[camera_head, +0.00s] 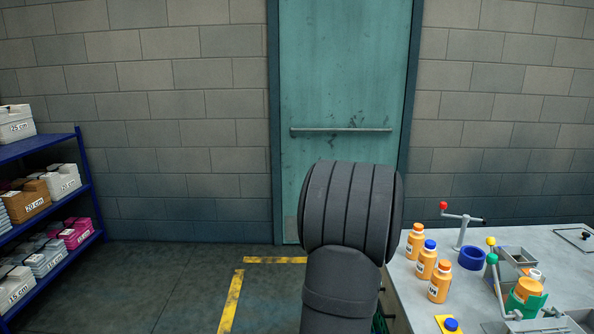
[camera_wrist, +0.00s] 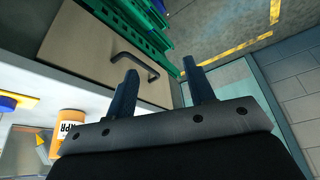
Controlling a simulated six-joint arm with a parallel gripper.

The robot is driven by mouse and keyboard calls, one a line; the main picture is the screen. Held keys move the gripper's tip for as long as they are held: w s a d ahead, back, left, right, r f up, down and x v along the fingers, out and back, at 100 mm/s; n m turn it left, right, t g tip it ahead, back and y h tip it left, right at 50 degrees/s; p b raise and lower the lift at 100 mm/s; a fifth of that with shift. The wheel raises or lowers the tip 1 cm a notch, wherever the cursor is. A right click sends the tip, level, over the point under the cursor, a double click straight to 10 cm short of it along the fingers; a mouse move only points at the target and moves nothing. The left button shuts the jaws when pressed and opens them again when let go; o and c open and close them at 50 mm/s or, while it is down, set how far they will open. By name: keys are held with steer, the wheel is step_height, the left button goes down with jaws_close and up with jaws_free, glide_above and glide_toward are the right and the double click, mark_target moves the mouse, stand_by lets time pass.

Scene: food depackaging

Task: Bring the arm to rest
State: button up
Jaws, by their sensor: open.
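My gripper (camera_wrist: 160,66) shows in the wrist view with its two dark blue fingers spread apart and nothing between them. Beyond the fingers is a light cabinet front (camera_wrist: 95,50) with a dark handle (camera_wrist: 136,66). I cannot tell how far the fingers are from it. In the head view my dark arm stands in front of the teal door (camera_head: 345,80), just left of the worktable (camera_head: 420,304). The gripper's fingers do not show in that view.
Several orange bottles (camera_head: 426,260), a blue ring (camera_head: 472,258) and a green holder (camera_head: 524,304) stand on the worktable. A blue shelf (camera_head: 88,184) with boxes is at the left. Green crates (camera_wrist: 138,25) lie beside the cabinet. The floor (camera_head: 170,280) left of my arm is clear.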

steer(key=a+f+n, duration=0.2)
steer(key=a+f, duration=0.1)
steer(key=a, duration=0.4)
steer(key=w+a+f+n+y, duration=0.1)
steer(key=a+f+n, duration=0.1)
steer(key=a, duration=0.6)
steer(key=shift+f, duration=0.4)
steer(key=shift+a, duration=0.1)
